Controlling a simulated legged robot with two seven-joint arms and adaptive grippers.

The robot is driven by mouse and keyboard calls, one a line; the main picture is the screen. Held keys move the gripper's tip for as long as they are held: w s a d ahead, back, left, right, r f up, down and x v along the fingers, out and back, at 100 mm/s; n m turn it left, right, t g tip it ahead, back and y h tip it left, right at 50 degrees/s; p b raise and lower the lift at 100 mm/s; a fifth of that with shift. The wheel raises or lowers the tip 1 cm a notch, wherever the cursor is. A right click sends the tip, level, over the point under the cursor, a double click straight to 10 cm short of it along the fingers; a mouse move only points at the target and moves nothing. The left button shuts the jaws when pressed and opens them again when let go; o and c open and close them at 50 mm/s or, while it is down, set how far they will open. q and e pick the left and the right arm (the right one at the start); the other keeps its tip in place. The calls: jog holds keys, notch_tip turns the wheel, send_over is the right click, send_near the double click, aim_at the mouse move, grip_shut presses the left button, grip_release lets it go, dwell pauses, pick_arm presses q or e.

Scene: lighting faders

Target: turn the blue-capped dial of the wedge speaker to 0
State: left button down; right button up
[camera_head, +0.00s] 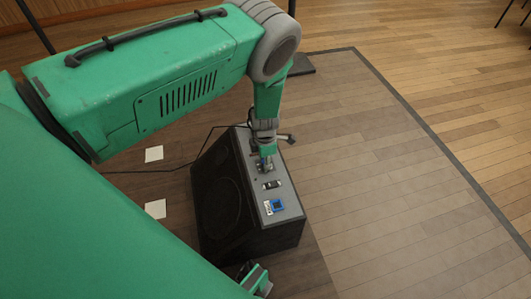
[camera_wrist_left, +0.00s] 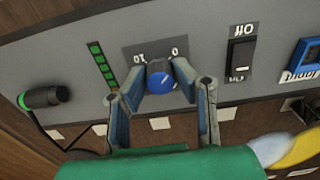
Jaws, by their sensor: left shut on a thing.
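The wedge speaker (camera_head: 222,195) is a dark box on the floor with a grey control panel on top. Its blue-capped dial (camera_wrist_left: 160,76) sits between the two fingertips of my left gripper (camera_wrist_left: 162,80) in the wrist view, one finger on each side. The gripper is shut on the dial. The 0 (camera_wrist_left: 175,51) is printed beside the dial toward the upper right, the 10 toward the upper left. I cannot read the dial's exact setting. In the head view my left gripper (camera_head: 265,163) points down onto the panel and hides the dial.
On the panel are a black switch (camera_wrist_left: 241,54), a blue input socket (camera_wrist_left: 306,62) and a green level strip (camera_wrist_left: 103,65). A plug with a cable (camera_wrist_left: 45,97) sits at one end. White sheets (camera_head: 155,208) lie left of the speaker. The floor to the right is clear.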

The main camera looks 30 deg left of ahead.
pick_arm(q)
jog(key=shift+w+a+r, duration=0.1)
jog(key=shift+w, duration=0.15)
jog(key=c, duration=1.3)
grip_release()
jog(key=shift+s, duration=0.1)
notch_tip(320, 180, up, 12)
